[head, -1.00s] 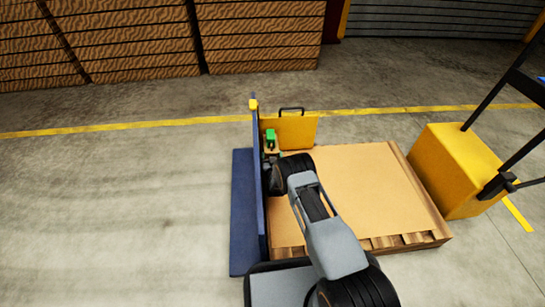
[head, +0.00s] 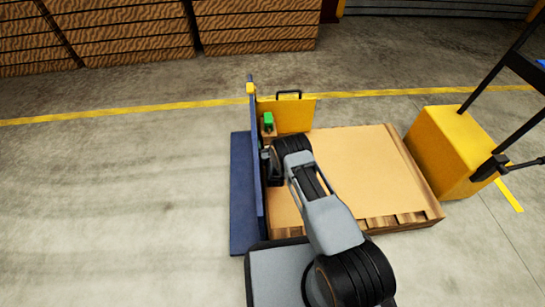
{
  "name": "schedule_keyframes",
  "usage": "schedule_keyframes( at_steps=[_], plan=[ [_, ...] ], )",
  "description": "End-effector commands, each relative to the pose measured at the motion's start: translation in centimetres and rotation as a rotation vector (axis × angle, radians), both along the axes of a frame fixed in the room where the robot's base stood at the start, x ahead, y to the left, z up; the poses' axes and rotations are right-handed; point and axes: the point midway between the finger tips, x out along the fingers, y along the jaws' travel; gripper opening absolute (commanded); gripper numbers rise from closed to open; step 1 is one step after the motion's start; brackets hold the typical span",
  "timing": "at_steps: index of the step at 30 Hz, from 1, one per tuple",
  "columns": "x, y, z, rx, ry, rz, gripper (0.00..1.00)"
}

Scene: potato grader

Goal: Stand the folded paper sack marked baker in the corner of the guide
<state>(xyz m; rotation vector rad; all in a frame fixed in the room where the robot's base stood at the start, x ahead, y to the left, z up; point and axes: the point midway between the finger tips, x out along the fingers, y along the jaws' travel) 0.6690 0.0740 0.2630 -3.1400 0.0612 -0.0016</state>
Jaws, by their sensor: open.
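The guide is a tall blue panel (head: 257,185) seen nearly edge-on, with a yellow panel (head: 291,117) meeting it at the far end. A small brown item (head: 267,131) with a green top (head: 268,120) is upright in that corner; it may be the folded sack, but no marking is legible. It looks close to both panels; contact cannot be made out. My gripper (head: 268,163) is open, on the near side of the brown item and close to the blue panel. A gap shows between them. The fingertips are small and partly hidden by my wrist.
A pallet with a tan sheet (head: 365,170) fills the floor right of the blue panel. A yellow truck body (head: 448,150) with black bars stands at its right. Stacked wooden crates (head: 125,35) line the back. The floor at left is clear.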

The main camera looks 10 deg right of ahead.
Motion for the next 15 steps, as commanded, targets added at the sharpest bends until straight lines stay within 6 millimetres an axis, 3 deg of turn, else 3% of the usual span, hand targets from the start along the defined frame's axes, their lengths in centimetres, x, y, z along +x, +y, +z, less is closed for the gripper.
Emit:
schedule_keyframes(
  at_steps=[6, 15],
  plan=[
    [-4.8, 0.5, 0.2, -0.003, 0.008, 0.01, 1.0],
    [-9.1, 0.5, 0.0, -0.002, 0.007, 0.008, 1.0]
  ],
)
